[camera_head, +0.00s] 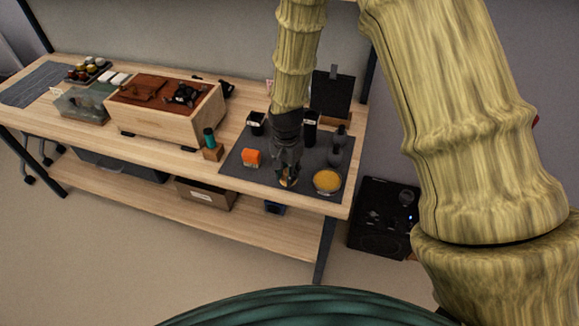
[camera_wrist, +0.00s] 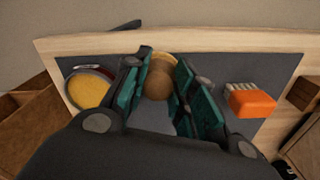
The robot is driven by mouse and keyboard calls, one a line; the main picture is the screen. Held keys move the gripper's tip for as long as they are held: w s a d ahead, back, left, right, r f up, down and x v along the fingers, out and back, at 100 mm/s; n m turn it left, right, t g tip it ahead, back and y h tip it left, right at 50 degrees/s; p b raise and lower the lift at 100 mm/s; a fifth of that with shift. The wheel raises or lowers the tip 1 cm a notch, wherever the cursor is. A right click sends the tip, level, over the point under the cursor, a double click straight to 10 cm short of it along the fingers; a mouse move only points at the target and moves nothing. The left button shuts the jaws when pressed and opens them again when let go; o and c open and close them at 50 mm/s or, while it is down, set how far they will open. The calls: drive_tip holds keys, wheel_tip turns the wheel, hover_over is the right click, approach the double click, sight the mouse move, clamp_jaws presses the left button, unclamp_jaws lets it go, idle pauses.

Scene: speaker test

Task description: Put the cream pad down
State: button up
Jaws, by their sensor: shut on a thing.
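My gripper (camera_head: 287,178) points down over the right part of the dark mat (camera_head: 230,164), near the table's front edge. In the wrist view my gripper (camera_wrist: 158,92) has its green-lined fingers shut on a rounded tan thing with a paler rim, which I take to be the cream pad (camera_wrist: 160,78). The fingers hide its sides. I cannot tell whether it touches the mat.
A round dish with yellow content (camera_head: 327,181) stands right of my gripper. An orange-and-white block (camera_head: 251,158) lies left of it. Dark bottles (camera_head: 338,147) and a black upright panel (camera_head: 331,93) stand behind. A wooden box (camera_head: 160,111) stands further left.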

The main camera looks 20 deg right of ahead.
drive_tip(key=w, duration=0.1)
drive_tip(key=w+d, duration=0.1)
drive_tip(key=w+p, duration=0.1)
drive_tip(key=shift+w+d+f, duration=0.2)
drive_tip(key=shift+w+d, duration=0.15)
drive_tip(key=shift+d, duration=0.05)
drive_tip(key=shift+f+p, duration=0.85)
drive_tip(key=shift+f, duration=0.95)
drive_tip(key=shift+f, duration=0.15)
drive_tip(key=o, duration=0.9)
drive_tip(key=shift+r, duration=0.25)
drive_tip(key=shift+r+b, duration=2)
drive_tip(key=shift+r, duration=3.95)
